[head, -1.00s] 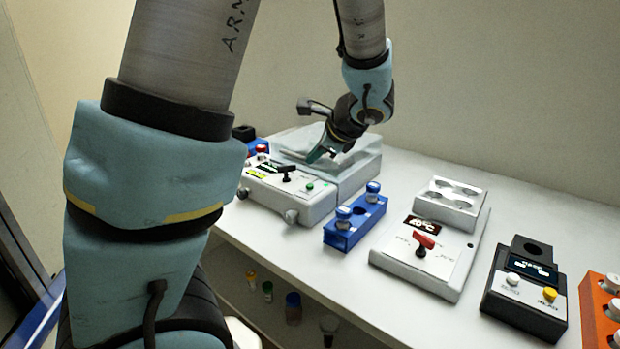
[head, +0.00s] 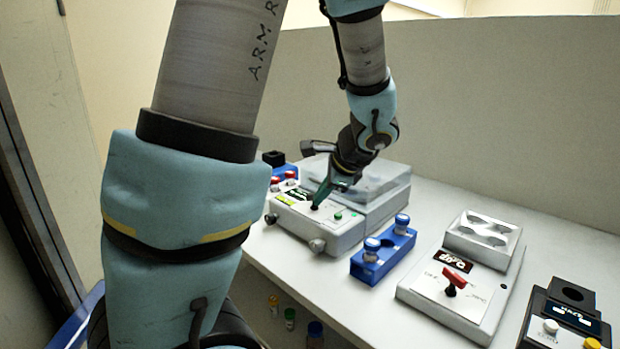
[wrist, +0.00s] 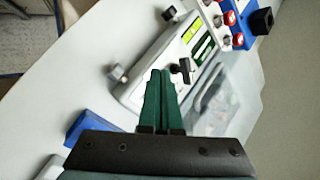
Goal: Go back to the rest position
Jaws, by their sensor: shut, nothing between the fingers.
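My gripper (head: 321,197) is shut and empty, with its dark green fingertips over the control panel of the white device with a clear lid (head: 345,237). In the wrist view the gripper (wrist: 163,75) points at the panel, and its tips are close to a black knob (wrist: 181,68). I cannot tell whether they touch the knob. The same device (wrist: 150,85) shows a lit yellow-green display there. In the head view the fingers partly cover the panel and the knob.
A blue rack (head: 372,268) with white-and-blue capped vials stands right of the device. Further right are a white unit with a red switch (head: 428,299) and a black reader (head: 545,335). Several small vials (head: 290,318) sit on a lower shelf. The bench front between units is clear.

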